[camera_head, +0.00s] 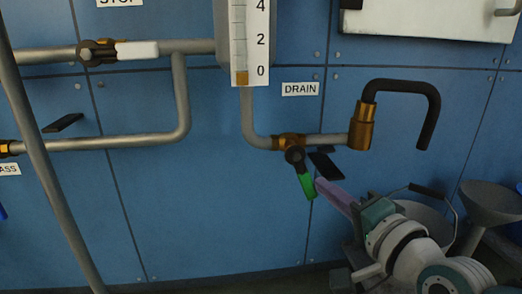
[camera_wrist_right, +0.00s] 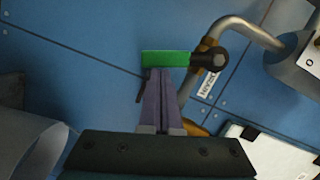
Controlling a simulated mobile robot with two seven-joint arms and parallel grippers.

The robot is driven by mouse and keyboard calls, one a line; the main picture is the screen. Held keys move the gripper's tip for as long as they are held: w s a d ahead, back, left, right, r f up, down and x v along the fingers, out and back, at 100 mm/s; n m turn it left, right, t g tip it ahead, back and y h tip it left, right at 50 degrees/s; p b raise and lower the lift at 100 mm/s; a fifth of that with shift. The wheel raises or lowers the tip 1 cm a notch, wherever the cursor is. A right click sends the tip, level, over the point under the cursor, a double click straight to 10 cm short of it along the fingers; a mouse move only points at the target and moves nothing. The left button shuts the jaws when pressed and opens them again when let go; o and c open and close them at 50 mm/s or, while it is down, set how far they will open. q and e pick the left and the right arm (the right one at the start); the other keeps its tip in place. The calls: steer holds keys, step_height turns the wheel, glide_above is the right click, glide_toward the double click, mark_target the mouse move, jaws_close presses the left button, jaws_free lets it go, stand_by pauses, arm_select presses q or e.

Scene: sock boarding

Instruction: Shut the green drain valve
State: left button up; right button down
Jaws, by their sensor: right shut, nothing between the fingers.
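The green drain valve handle (camera_head: 307,185) hangs steeply down, leaning a little right, from its dark hub on the brass drain valve (camera_head: 287,141), below the DRAIN label (camera_head: 300,89). It lies across the pipe's run rather than along it. My right gripper (camera_head: 321,184) has purple fingers, shut and empty, with their tips right beside the handle's lower right side. In the right wrist view the green handle (camera_wrist_right: 166,58) lies crosswise just beyond the fingertips (camera_wrist_right: 158,72). I cannot tell whether they touch. My left gripper is out of view.
A brass fitting (camera_head: 362,127) with a black bent spout (camera_head: 432,112) stands right of the valve. A grey bucket (camera_head: 426,213) and a funnel-like vessel (camera_head: 491,200) are behind my right arm. A white-handled valve (camera_head: 137,50) is upper left. The blue wall below is clear.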

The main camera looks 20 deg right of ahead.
steer(key=shift+w+a+f+m+t+b, duration=0.15)
steer(key=shift+a+f+m+b, duration=0.2)
steer(key=shift+m, duration=0.25)
steer(key=shift+w+a+f+m+t+b, duration=0.15)
steer(key=shift+a+f+m+b, duration=0.1)
steer(key=shift+a+m+b, duration=0.3)
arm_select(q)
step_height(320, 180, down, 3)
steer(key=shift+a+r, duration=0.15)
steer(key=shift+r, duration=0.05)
arm_select(e)
steer(key=shift+a+f, duration=0.1)
steer(key=shift+a, duration=0.15)
